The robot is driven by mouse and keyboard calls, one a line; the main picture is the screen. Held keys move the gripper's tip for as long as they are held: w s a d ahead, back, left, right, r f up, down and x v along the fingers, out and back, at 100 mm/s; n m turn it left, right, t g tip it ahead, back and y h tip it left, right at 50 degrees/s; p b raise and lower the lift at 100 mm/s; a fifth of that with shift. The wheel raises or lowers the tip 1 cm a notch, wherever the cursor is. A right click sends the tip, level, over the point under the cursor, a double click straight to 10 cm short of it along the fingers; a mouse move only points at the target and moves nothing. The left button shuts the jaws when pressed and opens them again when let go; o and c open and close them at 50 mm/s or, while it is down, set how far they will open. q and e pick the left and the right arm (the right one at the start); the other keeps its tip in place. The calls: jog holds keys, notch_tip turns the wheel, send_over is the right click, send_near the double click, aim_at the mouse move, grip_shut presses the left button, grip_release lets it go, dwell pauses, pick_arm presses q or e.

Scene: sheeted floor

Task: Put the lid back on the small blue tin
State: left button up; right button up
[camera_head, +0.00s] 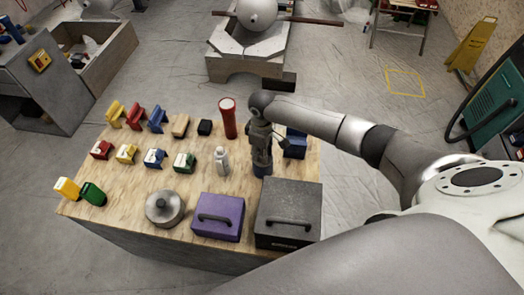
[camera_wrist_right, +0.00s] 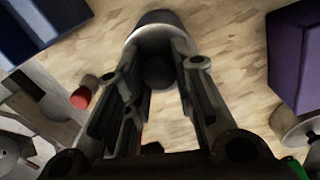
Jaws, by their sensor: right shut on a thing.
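My right gripper (camera_head: 262,143) points down over the right part of the wooden table. A small dark blue cylinder, seemingly the blue tin (camera_head: 262,168), stands right below its fingers. In the right wrist view, my gripper (camera_wrist_right: 158,68) is shut on a dark rounded part of a piece with a pale rim, seemingly the lid (camera_wrist_right: 150,34). A dark cylinder (camera_wrist_right: 158,18) shows just past this rim. The fingers hide much of the contact, so I cannot tell whether the lid touches the tin or is seated. My left gripper is not in view.
A pale bottle (camera_head: 221,160) and a red flashlight (camera_head: 228,118) stand left of the gripper. A blue box (camera_head: 295,146) is close on the right. A purple box (camera_head: 218,216), a black toolbox (camera_head: 288,205) and a silver round pot (camera_head: 165,209) are along the front. Several small coloured things are at left.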

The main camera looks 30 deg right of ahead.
jog(key=o, duration=0.9)
jog(key=o, duration=0.5)
notch_tip(320, 180, up, 7)
jog(key=p, duration=0.7)
jog(key=shift+p, duration=0.4)
